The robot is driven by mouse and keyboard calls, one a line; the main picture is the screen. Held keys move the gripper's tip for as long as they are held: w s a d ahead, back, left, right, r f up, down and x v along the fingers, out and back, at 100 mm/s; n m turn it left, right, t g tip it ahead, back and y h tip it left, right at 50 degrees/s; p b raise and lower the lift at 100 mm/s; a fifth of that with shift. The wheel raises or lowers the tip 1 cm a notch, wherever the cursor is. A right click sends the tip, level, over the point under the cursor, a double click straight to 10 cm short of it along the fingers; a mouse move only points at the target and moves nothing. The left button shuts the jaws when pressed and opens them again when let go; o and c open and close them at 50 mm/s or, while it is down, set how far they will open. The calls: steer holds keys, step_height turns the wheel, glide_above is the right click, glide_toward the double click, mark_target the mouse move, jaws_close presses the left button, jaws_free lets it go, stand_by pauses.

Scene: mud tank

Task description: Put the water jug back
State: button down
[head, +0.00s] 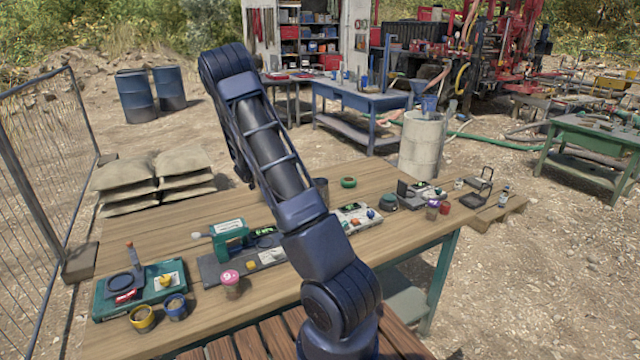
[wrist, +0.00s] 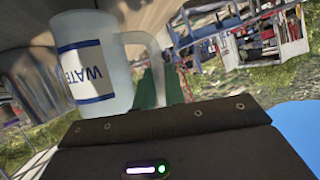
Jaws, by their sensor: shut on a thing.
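The water jug (wrist: 92,62) shows in the wrist view at upper left. It is a pale, translucent jug with a white label reading "WATE" and a blue stripe; the rest of the word is out of sight. Its handle (wrist: 156,52) reaches to the right, toward my gripper. My gripper (wrist: 158,88) has green fingers and is shut on the jug at the handle. The exact contact is partly hidden behind the gripper's dark body. In the head view my arm hides the gripper, and I cannot make out the jug there.
A wooden table (head: 390,180) holds a green case (head: 140,290), small jars, a green-and-white instrument (head: 230,236) and a scale. A blue bench (head: 372,100), a concrete cylinder (head: 422,143) and a green table (head: 590,140) stand beyond. Sacks (head: 153,177) and a fence are at left.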

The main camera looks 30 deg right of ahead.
steer(key=shift+w+a+f+n+g+h, duration=0.2)
steer(key=shift+w+f+n+h, duration=0.1)
steer(key=shift+f+n, duration=0.15)
steer(key=shift+w+a+f+n+g+h, duration=0.25)
steer(key=shift+f+n, duration=0.1)
steer(key=shift+f, duration=0.2)
